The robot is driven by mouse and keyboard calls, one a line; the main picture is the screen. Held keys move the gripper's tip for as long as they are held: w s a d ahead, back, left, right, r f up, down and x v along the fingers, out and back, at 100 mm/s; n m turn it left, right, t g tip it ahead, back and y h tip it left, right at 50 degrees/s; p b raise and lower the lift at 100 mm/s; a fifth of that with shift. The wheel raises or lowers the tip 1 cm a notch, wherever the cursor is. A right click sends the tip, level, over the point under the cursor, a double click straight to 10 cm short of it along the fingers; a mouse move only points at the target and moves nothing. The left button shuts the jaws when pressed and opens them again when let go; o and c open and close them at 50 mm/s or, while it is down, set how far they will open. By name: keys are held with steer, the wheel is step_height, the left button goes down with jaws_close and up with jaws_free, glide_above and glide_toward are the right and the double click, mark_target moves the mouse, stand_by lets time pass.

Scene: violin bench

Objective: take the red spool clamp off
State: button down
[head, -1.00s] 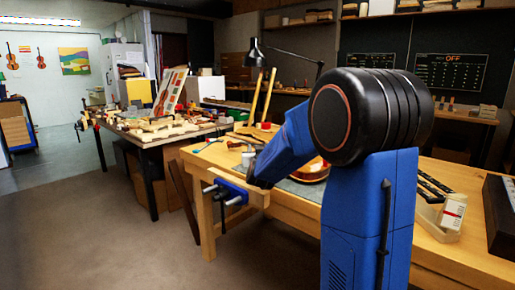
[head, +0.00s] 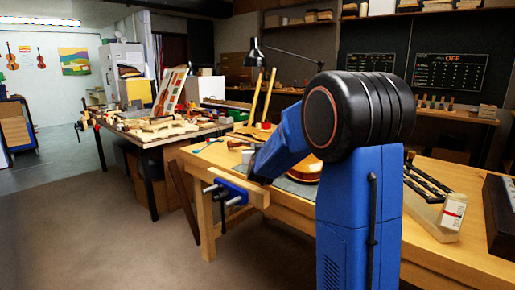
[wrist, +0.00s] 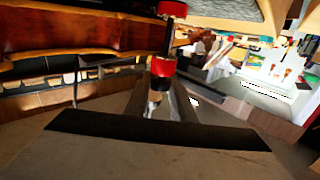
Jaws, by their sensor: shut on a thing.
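In the wrist view, the red spool clamp shows as two red spools, one at the top edge and a lower one (wrist: 163,67) in front of my gripper. My gripper (wrist: 166,92) is shut on the clamp's lower end, below that spool. The brown violin body (wrist: 85,36) lies to the left, its edge level with the gap between the spools. I cannot tell whether the clamp still straddles this edge. In the head view, part of the violin (head: 306,172) shows on the bench behind my arm; the clamp and fingertips are hidden there.
The wooden bench (head: 435,252) carries a blue vise (head: 231,188) at its left front corner. A wooden rack with dark rods (head: 428,185) and a white-and-red box (head: 452,216) stand at the right. Open floor lies left of the bench.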

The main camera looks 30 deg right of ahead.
steer(key=shift+d+n+t+y, duration=0.1)
steer(key=shift+n+t+y, duration=0.2)
steer(key=shift+n+y, duration=0.45)
steer(key=shift+n+t+y, duration=0.4)
steer(key=shift+n+y, duration=0.35)
steer(key=shift+y, duration=0.7)
steer(key=shift+f+n+y, duration=0.1)
steer(key=shift+n+y, duration=0.9)
steer(key=shift+y, duration=0.6)
steer(key=shift+n+y, duration=0.5)
steer(key=shift+y, duration=0.3)
steer(key=c, duration=1.5)
jaws_free()
steer(key=s, duration=0.5)
steer(key=s+d, duration=0.1)
steer(key=s, duration=1.1)
steer(key=shift+s+d, duration=0.15)
steer(key=shift+s, duration=0.05)
